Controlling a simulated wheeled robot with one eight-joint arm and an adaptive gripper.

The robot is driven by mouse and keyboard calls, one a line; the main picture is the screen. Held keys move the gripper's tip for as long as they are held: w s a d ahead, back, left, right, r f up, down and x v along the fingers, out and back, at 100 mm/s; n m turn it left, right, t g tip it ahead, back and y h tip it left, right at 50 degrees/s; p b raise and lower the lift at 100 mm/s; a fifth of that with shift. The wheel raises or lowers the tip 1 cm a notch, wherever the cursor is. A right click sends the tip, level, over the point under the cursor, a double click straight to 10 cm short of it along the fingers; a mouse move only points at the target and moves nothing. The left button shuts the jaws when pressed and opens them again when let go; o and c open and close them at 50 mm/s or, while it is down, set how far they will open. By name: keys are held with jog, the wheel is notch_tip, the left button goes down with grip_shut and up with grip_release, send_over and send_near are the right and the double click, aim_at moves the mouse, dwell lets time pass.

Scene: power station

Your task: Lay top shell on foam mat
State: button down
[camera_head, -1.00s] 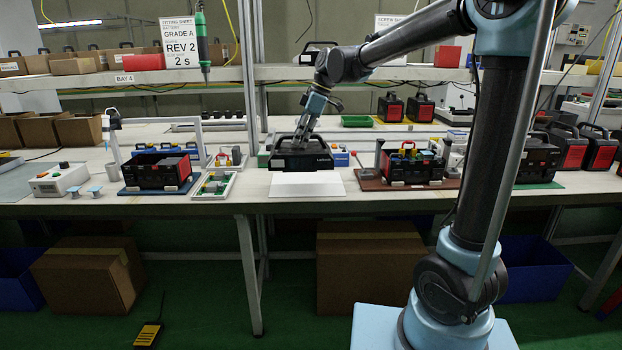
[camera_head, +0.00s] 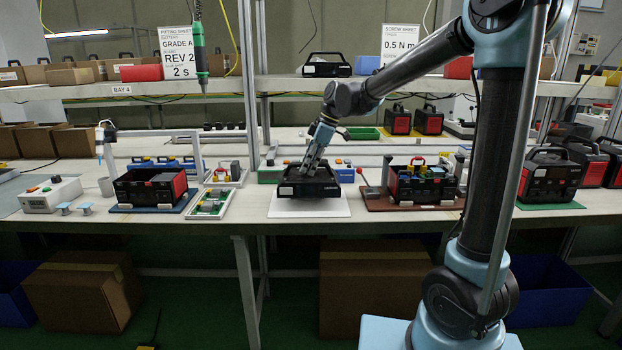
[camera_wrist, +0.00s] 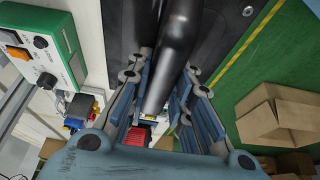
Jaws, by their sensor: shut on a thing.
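The top shell (camera_head: 294,189) is a flat black cover with a carrying handle. It is over the white foam mat (camera_head: 308,209), whose front and side edges show around it. I cannot tell whether the shell touches the mat or hangs just above it. My gripper (camera_head: 311,163) reaches down from above and is shut on the shell's handle. In the wrist view the black handle (camera_wrist: 174,60) runs between the blue finger links of my gripper (camera_wrist: 160,100), and the shell's dark top (camera_wrist: 215,22) lies beyond. The mat is not clearly visible there.
Left of the mat are a tray with a green board (camera_head: 210,204) and an open black-and-red case (camera_head: 150,188). Right of it, another open case (camera_head: 424,185) stands on a brown mat (camera_head: 382,204). The table's front edge is close.

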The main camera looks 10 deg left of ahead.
jog(key=shift+s+f, duration=0.1)
jog(key=shift+f, duration=1.8)
jog(key=c, duration=1.4)
grip_release()
jog(key=shift+c, duration=0.2)
jog(key=v, duration=1.2)
